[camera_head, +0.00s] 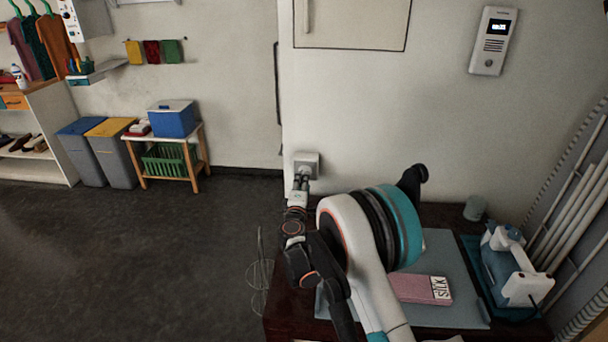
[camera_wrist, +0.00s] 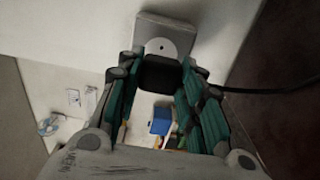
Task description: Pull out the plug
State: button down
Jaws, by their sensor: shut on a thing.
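The white wall socket (camera_head: 308,162) is on the wall above the left end of the dark table. It also shows at the top of the wrist view (camera_wrist: 168,36), with its round face partly visible. My gripper (camera_head: 301,182) is just in front of and below the socket. In the wrist view its fingers (camera_wrist: 159,76) are closed on a dark block, the plug (camera_wrist: 161,70), which overlaps the lower part of the socket face. I cannot tell whether the plug's pins are inside the socket. A black cable (camera_wrist: 262,90) runs off to the right.
The dark table holds a grey mat (camera_head: 455,262), a pink box (camera_head: 420,288), and a blue-white appliance (camera_head: 515,268) at right. A small grey-green cup (camera_head: 475,208) stands at the back. The floor left is clear.

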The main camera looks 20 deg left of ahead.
jog(key=shift+s+d, duration=0.15)
jog(key=shift+s, duration=0.55)
jog(key=w+d+r+m+h, duration=0.15)
jog(key=d+r, duration=0.25)
jog(key=d, duration=0.9)
jog(key=w+d+r, duration=0.2)
jog(key=d+r, duration=0.3)
jog(key=d, duration=0.8)
jog(key=s+d+r+h, duration=0.1)
jog(key=s+d+r, duration=0.2)
jog(key=d, duration=0.9)
jog(key=s+d+r+m+h, duration=0.1)
jog(key=s+d+r, duration=0.2)
jog(key=d, duration=0.9)
jog(key=s, duration=0.3)
jog(key=shift+s+r, duration=0.15)
jog(key=shift+s, duration=0.1)
jog(key=shift+a+h, duration=0.1)
jog(key=shift+h, duration=0.15)
